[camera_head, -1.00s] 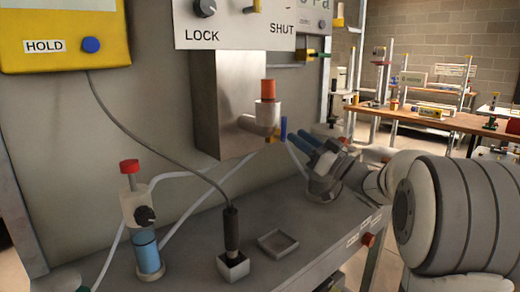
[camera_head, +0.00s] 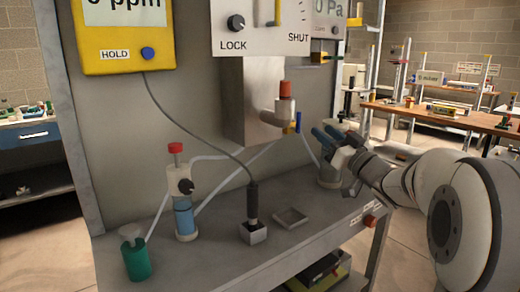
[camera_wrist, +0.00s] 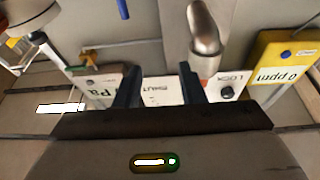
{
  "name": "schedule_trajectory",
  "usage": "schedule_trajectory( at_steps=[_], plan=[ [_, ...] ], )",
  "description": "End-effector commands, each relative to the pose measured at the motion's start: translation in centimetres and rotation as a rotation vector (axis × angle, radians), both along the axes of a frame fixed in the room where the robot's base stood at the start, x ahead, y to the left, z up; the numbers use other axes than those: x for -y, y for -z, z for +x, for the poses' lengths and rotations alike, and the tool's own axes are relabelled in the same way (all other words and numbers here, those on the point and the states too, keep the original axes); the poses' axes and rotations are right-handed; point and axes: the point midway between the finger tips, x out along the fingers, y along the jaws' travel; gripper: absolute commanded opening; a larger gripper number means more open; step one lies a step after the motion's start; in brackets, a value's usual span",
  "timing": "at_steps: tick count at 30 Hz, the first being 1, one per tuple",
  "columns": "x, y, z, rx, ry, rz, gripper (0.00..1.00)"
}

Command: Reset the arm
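Beyond the fingers, the wrist view shows the upside-down LOCK/SHUT panel (camera_wrist: 152,90) and a metal pipe (camera_wrist: 203,38). In the head view, my arm reaches in from the right edge.
The bench (camera_head: 215,262) carries a green container (camera_head: 137,262), a blue cylinder with a red cap (camera_head: 184,218), a probe in a block (camera_head: 252,232) and a small tray (camera_head: 291,217). A yellow HOLD meter (camera_head: 125,40) is on the panel. Floor lies open at right.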

Motion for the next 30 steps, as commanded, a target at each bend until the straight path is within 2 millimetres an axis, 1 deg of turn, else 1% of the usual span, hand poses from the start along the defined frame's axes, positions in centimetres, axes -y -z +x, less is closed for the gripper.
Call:
schedule_trajectory(
  at_steps=[1,8,11,14,17,20,23,24,26,27,29,30],
  plan=[
    [0.1,-0.9,0.0,-0.015,0.037,-0.006,0.36],
    [1.4,-2.5,-0.1,-0.137,0.254,-0.052,0.36],
    [2.2,-3.1,-0.9,-0.237,0.378,-0.085,0.36],
    [3.1,-2.9,-2.8,-0.382,0.501,-0.128,0.36],
    [3.7,-2.0,-5.5,-0.548,0.594,-0.179,0.36],
    [3.8,-0.8,-9.1,-0.730,0.649,-0.234,0.36],
    [3.4,0.4,-13.5,-0.922,0.675,-0.295,0.36],
    [3.1,0.9,-15.5,-1.004,0.672,-0.320,0.36],
    [2.3,1.6,-18.6,-1.124,0.652,-0.357,0.36],
    [1.7,2.0,-20.7,-1.202,0.631,-0.384,0.36],
    [0.8,2.5,-23.7,-1.309,0.592,-0.419,0.36],
    [0.3,2.7,-25.6,-1.371,0.563,-0.439,0.36]
  ],
)
